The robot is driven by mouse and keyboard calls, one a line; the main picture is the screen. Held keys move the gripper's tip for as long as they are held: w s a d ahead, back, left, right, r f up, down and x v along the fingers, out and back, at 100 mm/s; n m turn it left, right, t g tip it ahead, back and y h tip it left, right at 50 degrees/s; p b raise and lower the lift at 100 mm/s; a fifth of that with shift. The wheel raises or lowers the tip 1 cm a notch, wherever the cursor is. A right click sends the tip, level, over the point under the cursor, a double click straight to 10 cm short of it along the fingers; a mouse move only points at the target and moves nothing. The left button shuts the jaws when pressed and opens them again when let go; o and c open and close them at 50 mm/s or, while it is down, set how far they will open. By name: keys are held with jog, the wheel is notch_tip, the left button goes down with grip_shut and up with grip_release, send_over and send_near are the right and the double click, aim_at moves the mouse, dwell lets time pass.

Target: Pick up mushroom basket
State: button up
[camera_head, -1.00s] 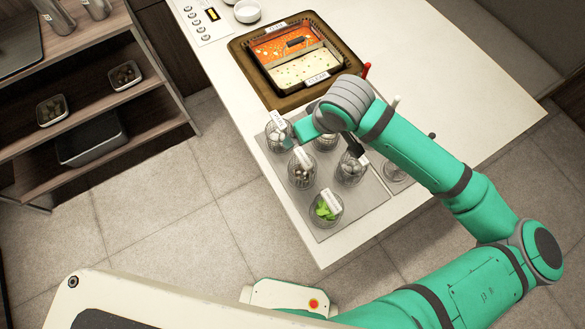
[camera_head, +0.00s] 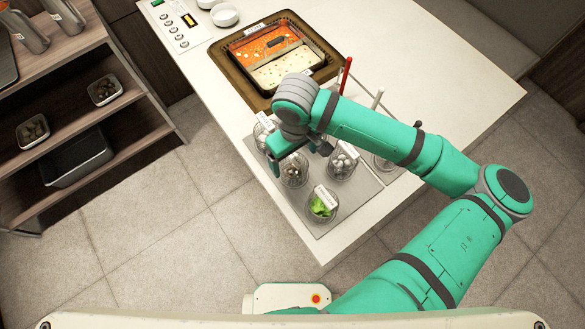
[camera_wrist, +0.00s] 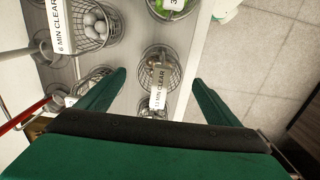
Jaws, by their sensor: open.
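A wire basket with brownish pieces that look like mushrooms (camera_head: 294,172) stands on the grey tray in the head view. In the wrist view this basket (camera_wrist: 157,62) lies between my fingers in the picture, with a white label reading "11 MIN CLEAR" on its near side. My gripper (camera_wrist: 160,79) is open and empty. In the head view my gripper (camera_head: 300,157) is over the tray, just behind this basket and partly over it. I cannot tell the height gap. Part of the basket's rim is hidden by my gripper.
A basket of white balls (camera_head: 342,162) stands to the right and a basket of green leaves (camera_head: 322,206) in front. Another labelled basket (camera_head: 262,136) is behind left. A red stick (camera_head: 346,74) stands near the two-part soup pot (camera_head: 238,70). The right counter is clear.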

jog(key=shift+w+a+f, duration=0.1)
jog(key=shift+w+f, duration=0.05)
jog(key=shift+f, duration=2.15)
jog(key=c, duration=1.3)
jog(key=shift+o, duration=0.2)
jog(key=shift+r, duration=0.1)
